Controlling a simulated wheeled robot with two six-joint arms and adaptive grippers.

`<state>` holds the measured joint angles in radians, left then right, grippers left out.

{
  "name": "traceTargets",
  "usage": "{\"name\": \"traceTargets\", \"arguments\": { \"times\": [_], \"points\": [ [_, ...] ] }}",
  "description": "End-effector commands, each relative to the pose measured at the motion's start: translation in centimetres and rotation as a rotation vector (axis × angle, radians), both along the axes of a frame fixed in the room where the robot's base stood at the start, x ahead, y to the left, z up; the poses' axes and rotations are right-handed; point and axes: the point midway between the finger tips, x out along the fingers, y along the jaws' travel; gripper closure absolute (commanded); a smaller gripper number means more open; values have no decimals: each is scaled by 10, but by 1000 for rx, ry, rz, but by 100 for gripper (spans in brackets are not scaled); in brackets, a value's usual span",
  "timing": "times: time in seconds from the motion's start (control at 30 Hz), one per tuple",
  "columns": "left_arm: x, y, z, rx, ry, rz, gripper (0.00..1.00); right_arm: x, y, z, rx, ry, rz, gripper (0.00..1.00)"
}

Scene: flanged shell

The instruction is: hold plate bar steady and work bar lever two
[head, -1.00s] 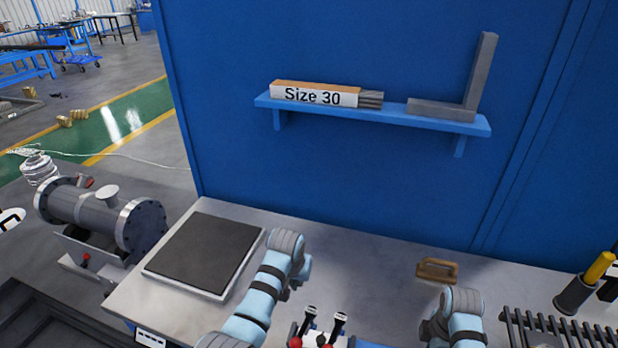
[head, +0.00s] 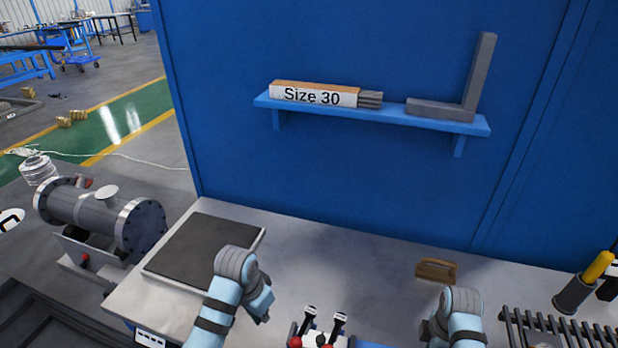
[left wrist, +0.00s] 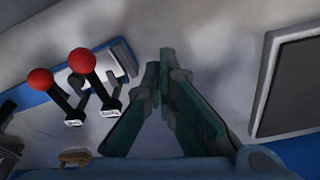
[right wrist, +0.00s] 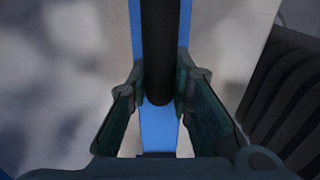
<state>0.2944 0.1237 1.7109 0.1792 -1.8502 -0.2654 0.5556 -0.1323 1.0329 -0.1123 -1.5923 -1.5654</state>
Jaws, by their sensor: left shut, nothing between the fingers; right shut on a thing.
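Two black levers with red ball knobs stand side by side at the front in the head view, a left one (head: 309,313) and a right one (head: 340,319). The left wrist view shows their red knobs (left wrist: 41,79) (left wrist: 81,61) and small tags too blurred to read. My left gripper (left wrist: 164,58) is shut and empty, beside the levers and apart from them. My right gripper (right wrist: 160,84) is shut on a dark round bar (right wrist: 160,45), which lies over a blue strip (right wrist: 158,132). In the head view my right arm hides its fingers.
A dark plate (head: 205,250) lies on the bench left of my left arm. A wooden block with a handle (head: 436,270) stands behind my right arm. A dark grate (head: 540,328) and a cup with a yellow-handled tool (head: 574,295) are at right. The bench middle is clear.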

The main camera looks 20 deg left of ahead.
Motion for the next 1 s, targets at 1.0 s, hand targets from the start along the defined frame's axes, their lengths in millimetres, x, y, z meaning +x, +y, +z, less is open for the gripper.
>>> {"name": "traceTargets", "arguments": {
  "times": [1.0],
  "points": [
    [-126,41,-126,-20,131,-174,100,0,0,0,1,-1,0,100]
  ]
}}
